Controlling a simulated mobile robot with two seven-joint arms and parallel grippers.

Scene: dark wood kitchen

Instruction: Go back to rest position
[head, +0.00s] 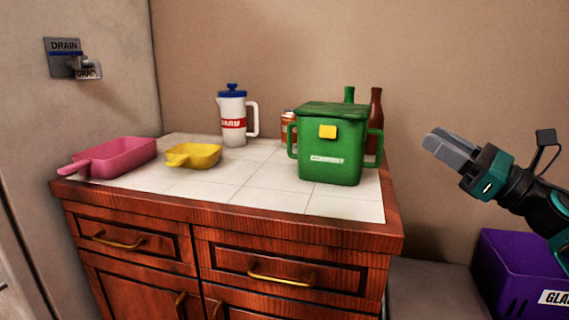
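My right gripper (440,149) is in the head view at the right, raised in the air beside the right end of the counter. Its fingers look close together and point left toward the green bin, apart from it. I see nothing held between them, but the angle hides the gap. My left gripper is not in view. The task names no object.
A tiled counter (190,188) holds a pink pan (118,157), a yellow dish (195,155), a white jug (233,118), a lidded green bin (330,150), a can (288,125) and bottles (376,112). A purple crate (515,265) stands lower right. The counter's front middle is clear.

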